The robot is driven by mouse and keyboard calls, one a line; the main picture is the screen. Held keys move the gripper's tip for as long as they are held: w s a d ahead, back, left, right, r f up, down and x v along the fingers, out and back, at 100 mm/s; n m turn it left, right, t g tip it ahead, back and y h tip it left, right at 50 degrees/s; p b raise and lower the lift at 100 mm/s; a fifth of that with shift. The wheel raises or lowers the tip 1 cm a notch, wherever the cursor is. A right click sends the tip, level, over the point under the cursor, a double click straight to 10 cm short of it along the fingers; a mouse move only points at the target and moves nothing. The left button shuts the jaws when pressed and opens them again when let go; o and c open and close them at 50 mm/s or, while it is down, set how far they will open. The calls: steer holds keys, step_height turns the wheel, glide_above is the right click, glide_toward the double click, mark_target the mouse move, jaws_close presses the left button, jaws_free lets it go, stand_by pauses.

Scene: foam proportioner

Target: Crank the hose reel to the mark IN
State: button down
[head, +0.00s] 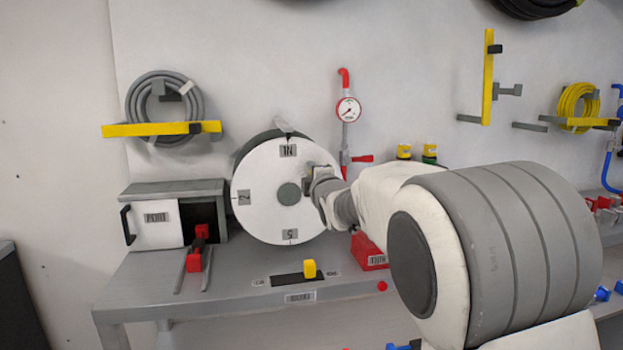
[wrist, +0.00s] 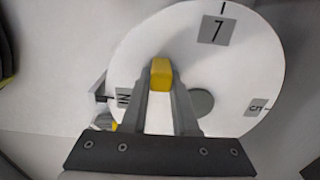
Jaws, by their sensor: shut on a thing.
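The hose reel (head: 265,210) is a white round disc with a dark drum behind it, standing on the bench. Its IN label (head: 288,151) is at the top, close to a small grey bracket (head: 283,126). Other labels sit at the left and bottom. My gripper (head: 308,186) is at the disc's right side, partly hidden by my arm. In the wrist view my gripper (wrist: 161,80) is shut on the yellow crank knob (wrist: 161,70), off-centre from the grey hub (wrist: 201,102). The IN label (wrist: 123,97) there lies beside the bracket (wrist: 97,90).
A gauge (head: 348,109) on a red-topped pipe rises behind, to the right. A coiled grey hose (head: 188,90) hangs upper left.

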steer(key=shift+r, duration=0.2)
steer(key=c, duration=0.7)
jaws_free()
steer(key=shift+a, duration=0.1)
steer(key=shift+f, duration=0.1)
steer(key=p+v, duration=0.1)
steer(key=v, duration=1.6)
steer(key=shift+s+p, duration=0.2)
steer(key=shift+p, duration=0.1)
